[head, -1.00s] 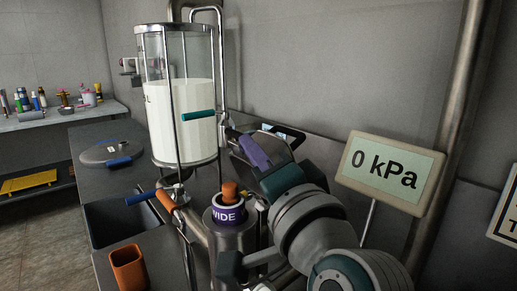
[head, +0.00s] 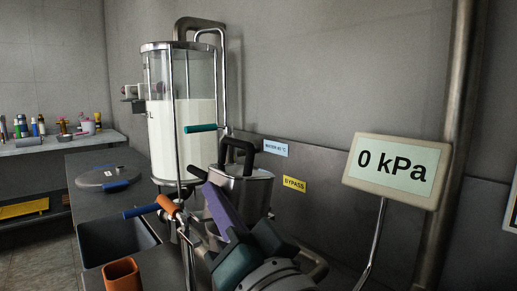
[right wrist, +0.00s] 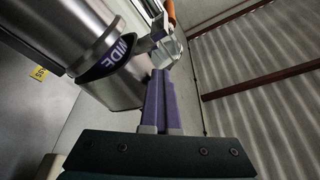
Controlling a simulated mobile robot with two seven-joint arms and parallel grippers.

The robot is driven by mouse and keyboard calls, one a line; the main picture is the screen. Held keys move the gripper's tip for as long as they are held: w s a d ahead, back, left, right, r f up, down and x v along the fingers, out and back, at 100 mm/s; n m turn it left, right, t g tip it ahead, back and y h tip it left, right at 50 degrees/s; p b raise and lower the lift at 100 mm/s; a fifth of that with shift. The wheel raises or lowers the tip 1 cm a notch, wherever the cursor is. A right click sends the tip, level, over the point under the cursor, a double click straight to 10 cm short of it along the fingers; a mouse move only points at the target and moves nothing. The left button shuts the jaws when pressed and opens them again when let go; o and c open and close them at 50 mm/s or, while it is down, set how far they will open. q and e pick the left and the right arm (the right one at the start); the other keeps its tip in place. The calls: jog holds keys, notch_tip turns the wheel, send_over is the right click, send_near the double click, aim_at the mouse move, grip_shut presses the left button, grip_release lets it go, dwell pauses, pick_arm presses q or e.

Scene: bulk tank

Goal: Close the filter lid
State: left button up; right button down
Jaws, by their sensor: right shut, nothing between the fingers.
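A steel cylinder with a black handle on top (head: 240,185) stands behind my right gripper, right of the milk-filled glass tank; it looks like the lidded filter part, but I cannot tell for sure. How far the lid is seated cannot be told. My right gripper (head: 210,188) has purple fingers, shut and empty, in front of the cylinder. Its fingertips (right wrist: 160,73) are close to the banded part; contact is unclear. My left gripper is out of view.
The glass tank (head: 165,135) stands at centre left. Orange (head: 168,205) and blue (head: 140,211) lever handles stick out before it. A flat round cover (head: 105,177) lies on the counter. A gauge reads 0 kPa (head: 395,170). An orange cup (head: 122,274) stands in front.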

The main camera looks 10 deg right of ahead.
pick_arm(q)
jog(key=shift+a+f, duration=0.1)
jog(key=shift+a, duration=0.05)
pick_arm(e)
jog(key=shift+f, duration=0.35)
